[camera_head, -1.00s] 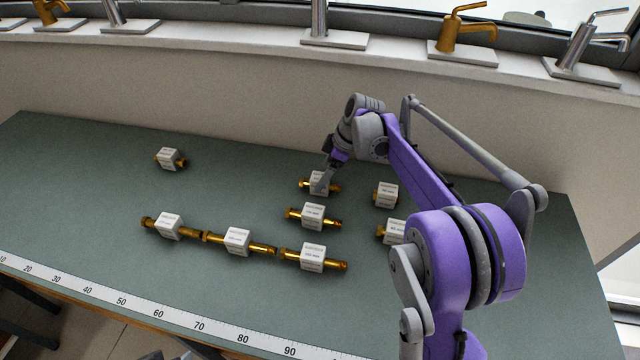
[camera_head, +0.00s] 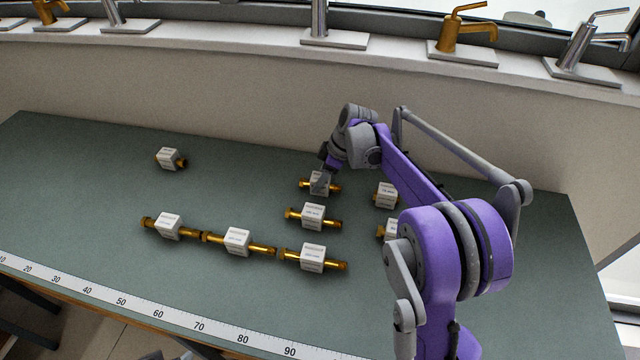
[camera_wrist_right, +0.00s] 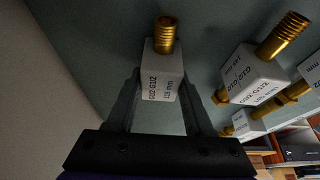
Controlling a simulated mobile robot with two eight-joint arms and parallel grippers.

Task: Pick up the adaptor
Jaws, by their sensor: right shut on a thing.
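A brass adaptor with a white labelled block around its middle (camera_head: 332,186) lies on the green bench top towards the back, right of the middle. My right gripper (camera_head: 320,182) reaches down onto it, jaws shut on the white block. In the right wrist view the block (camera_wrist_right: 162,68) sits between the two fingers, with a threaded brass end sticking out beyond. I cannot tell if it is lifted off the bench; it looks at bench level. My left gripper is not in view.
Similar labelled brass pieces lie close by: one just in front (camera_head: 313,216), another at the right (camera_head: 386,195), and a front row (camera_head: 237,241). One lies alone at back left (camera_head: 168,158). A wall with a tap ledge (camera_head: 240,48) stands behind. The bench's left is clear.

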